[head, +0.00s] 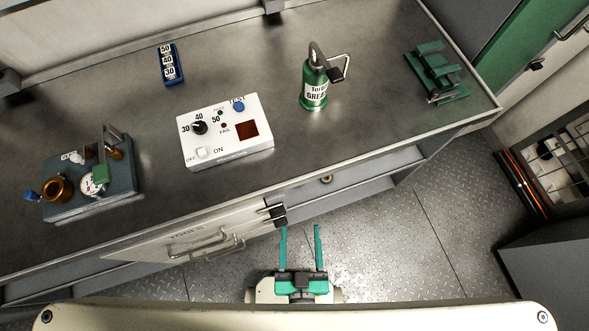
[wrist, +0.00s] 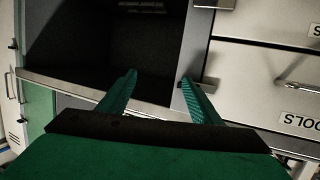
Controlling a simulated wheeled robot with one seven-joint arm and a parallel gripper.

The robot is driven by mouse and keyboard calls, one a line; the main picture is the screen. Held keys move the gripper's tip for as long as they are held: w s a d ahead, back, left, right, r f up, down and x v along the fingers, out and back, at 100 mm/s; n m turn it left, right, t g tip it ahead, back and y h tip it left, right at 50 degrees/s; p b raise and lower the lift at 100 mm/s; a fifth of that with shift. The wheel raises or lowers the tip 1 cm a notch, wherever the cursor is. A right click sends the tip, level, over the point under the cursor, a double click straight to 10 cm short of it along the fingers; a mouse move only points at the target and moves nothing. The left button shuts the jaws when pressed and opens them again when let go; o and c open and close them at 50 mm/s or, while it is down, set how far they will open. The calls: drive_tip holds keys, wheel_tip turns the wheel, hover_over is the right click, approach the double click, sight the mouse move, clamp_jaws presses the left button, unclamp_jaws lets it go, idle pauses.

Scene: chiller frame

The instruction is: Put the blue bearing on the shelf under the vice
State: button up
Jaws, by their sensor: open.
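A small round blue-and-yellow thing (head: 326,179), which looks like the blue bearing, sits on the shelf (head: 345,190) under the bench; it is too small to be sure. The green vice (head: 437,75) stands on the bench top at the right end. My gripper (head: 300,229) is open and empty, in front of the bench and below its top, apart from the small thing. In the wrist view my gripper (wrist: 159,79) has its fingers spread before a dark open compartment (wrist: 95,60). I cannot make out the bearing there.
Drawers, one labelled TOOLS (head: 190,232), adjoin the compartment, with handles sticking out near my gripper. On the bench are a white test box (head: 225,135), a green grease can (head: 314,85), a blue numbered block (head: 168,66) and a gauge fixture (head: 90,187).

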wheel_tip(320, 180, up, 7)
drive_tip(key=s+a, duration=0.1)
drive_tip(key=shift+a+r, duration=0.2)
drive_tip(key=shift+a, duration=0.05)
idle(1.0)
